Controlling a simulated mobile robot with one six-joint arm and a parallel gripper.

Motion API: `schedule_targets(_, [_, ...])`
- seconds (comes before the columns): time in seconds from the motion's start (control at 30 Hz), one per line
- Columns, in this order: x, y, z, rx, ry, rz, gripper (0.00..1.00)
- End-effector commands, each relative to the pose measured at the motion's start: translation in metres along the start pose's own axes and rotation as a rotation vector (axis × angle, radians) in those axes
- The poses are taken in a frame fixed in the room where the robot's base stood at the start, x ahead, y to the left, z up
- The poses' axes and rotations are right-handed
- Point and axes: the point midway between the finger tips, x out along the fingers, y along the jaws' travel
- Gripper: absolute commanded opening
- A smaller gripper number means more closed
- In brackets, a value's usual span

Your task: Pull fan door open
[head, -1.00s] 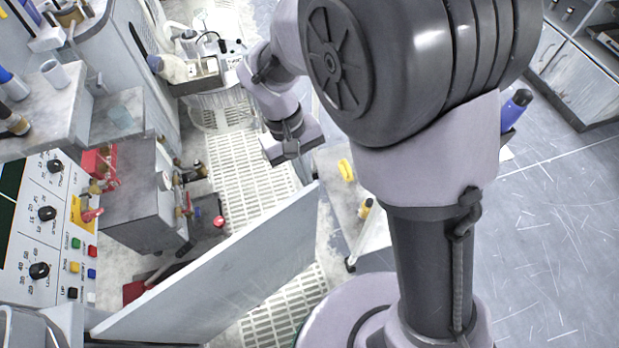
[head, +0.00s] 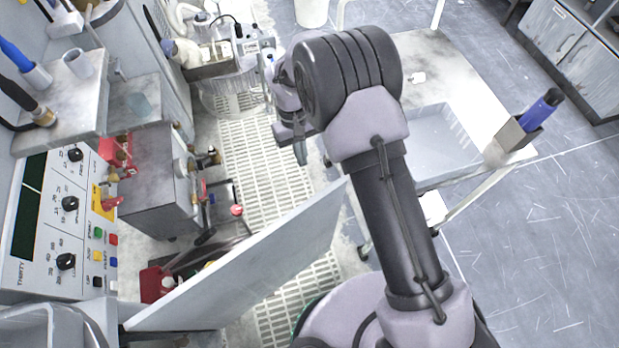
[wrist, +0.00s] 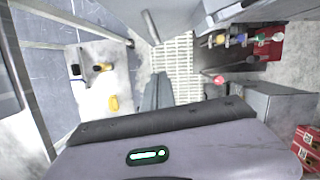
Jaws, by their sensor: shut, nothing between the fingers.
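The fan door appears to be the large pale grey panel (head: 250,265). It stands swung out from the cabinet at the lower left, with its free edge toward the middle of the head view. A pale panel with a short bar, likely the same door (wrist: 172,18), shows at the top of the wrist view. My gripper (head: 301,152) is beyond the door's upper free corner, apart from it. In the wrist view my gripper (wrist: 156,90) points over the floor with its fingers together and nothing between them.
Inside the opening are a grey box unit (head: 150,185) and red parts (head: 155,283). A control panel (head: 60,225) stands at the left. A white bench (head: 460,75) with a blue-handled tool (head: 543,110) is at the right. Grated floor (head: 265,165) lies between.

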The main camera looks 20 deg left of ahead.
Motion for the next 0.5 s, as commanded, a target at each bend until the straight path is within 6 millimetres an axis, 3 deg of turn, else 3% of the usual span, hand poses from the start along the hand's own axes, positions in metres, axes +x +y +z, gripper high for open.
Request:
schedule_targets(0.4, [0.091, 0.0, 0.0, 0.001, -0.002, 0.0, 0.0])
schedule_targets(0.5, [0.099, 0.001, 0.011, 0.002, 0.0, 0.0, 0.0])
